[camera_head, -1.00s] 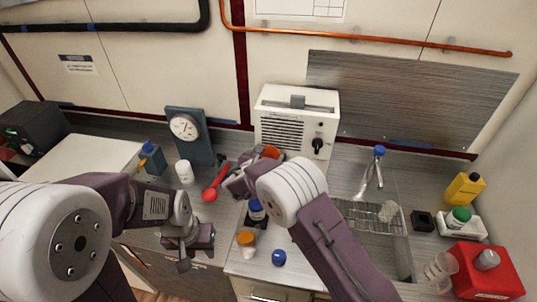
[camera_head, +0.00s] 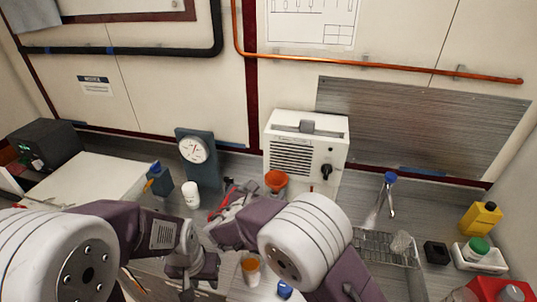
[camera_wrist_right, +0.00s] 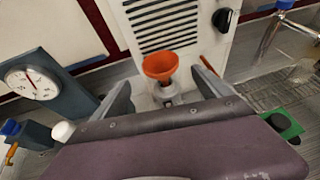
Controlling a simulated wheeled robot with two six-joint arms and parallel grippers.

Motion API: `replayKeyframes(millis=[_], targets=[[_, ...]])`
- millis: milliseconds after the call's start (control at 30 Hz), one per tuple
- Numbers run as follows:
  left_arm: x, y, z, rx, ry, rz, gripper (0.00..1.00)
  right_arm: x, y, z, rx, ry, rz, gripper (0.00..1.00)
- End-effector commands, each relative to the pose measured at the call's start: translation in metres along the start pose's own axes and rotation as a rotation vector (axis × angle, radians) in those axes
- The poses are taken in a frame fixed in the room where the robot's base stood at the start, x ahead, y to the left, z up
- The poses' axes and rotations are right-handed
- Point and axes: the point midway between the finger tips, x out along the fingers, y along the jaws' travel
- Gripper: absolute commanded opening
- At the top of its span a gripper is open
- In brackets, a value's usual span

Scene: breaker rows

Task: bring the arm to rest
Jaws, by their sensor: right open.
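My right gripper (camera_head: 232,198) is over the counter in front of the white box heater, and its forearm reaches in from the right. In the right wrist view its two fingers (camera_wrist_right: 163,88) are apart, with nothing between them that I can see it holding. An orange funnel (camera_wrist_right: 161,66) shows beyond the fingers; it is also in the head view (camera_head: 276,180). My left gripper (camera_head: 190,270) hangs low at the front edge of the counter, and its fingers are too unclear to judge.
A white vented box (camera_head: 305,150) and a dial gauge (camera_head: 196,155) stand at the back. A white bottle (camera_head: 191,196), an orange-topped jar (camera_head: 251,268) and a blue cap (camera_head: 285,289) are near the arms. A sink rack (camera_head: 375,243) and yellow bottle (camera_head: 480,219) are at right.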

Motion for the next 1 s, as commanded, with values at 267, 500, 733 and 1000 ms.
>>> replayKeyframes(millis=[267, 500, 733, 1000], targets=[[0.0, 0.0, 0.0, 0.0, 0.0, 0.0, 0.36, 0.043, -0.084, 0.061, 0.144, -0.032, -0.165, 0.88], [0.0, 0.0, 0.0, 0.0, 0.0, 0.0, 0.36, 0.028, -0.284, 0.028, 0.629, 0.187, -0.609, 0.88], [0.0, 0.0, 0.0, 0.0, 0.0, 0.0, 0.36, -0.079, -0.339, -0.1, 1.657, 0.401, -1.118, 0.88], [0.0, 0.0, 0.0, 0.0, 0.0, 0.0, 0.36, -0.113, -0.28, -0.147, 2.442, 0.322, -1.476, 0.88]])
